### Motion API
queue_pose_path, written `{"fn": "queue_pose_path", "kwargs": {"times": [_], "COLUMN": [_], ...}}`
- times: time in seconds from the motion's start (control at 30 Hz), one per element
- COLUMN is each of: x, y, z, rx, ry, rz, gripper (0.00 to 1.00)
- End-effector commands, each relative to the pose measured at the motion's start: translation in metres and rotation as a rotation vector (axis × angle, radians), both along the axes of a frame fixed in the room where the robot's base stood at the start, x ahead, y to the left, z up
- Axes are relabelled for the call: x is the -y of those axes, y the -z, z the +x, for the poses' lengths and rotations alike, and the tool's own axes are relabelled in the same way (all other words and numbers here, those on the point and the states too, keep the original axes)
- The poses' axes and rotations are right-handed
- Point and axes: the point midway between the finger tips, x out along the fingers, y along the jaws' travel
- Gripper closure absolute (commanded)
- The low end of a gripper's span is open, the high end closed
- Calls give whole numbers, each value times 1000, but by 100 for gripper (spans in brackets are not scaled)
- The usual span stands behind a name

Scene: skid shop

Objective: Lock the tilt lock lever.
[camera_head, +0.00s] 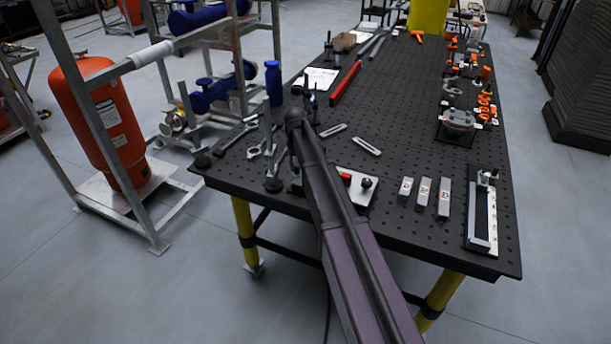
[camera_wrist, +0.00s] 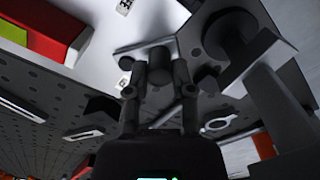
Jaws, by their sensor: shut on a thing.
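My gripper (camera_wrist: 159,82) is in the middle of the wrist view, its two dark fingers on either side of a dark grey rounded piece (camera_wrist: 158,57). This piece appears to be the tilt lock lever, and the fingers are shut on it. A thin grey bar crosses just behind it, beside a white plate (camera_wrist: 92,28). Shadow hides the lever's lower part and pivot, so I cannot tell its angle. In the head view my arm reaches over the near left part of the table and hides the gripper and the lever.
The black perforated table (camera_head: 400,140) carries a red bar (camera_head: 346,83), several grey blocks (camera_head: 423,192) and a rail fixture (camera_head: 482,215). A dark stand (camera_wrist: 262,85) is close on the gripper's right. An orange tank (camera_head: 105,125) stands left of the table.

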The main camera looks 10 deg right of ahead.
Motion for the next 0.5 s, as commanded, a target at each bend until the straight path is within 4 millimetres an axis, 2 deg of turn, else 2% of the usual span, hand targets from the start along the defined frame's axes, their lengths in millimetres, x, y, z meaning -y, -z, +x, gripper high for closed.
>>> {"fn": "queue_pose_path", "kwargs": {"times": [0.5], "x": [-1], "y": [0], "z": [7], "rx": [1], "ry": [0], "rz": [0], "gripper": [86]}}
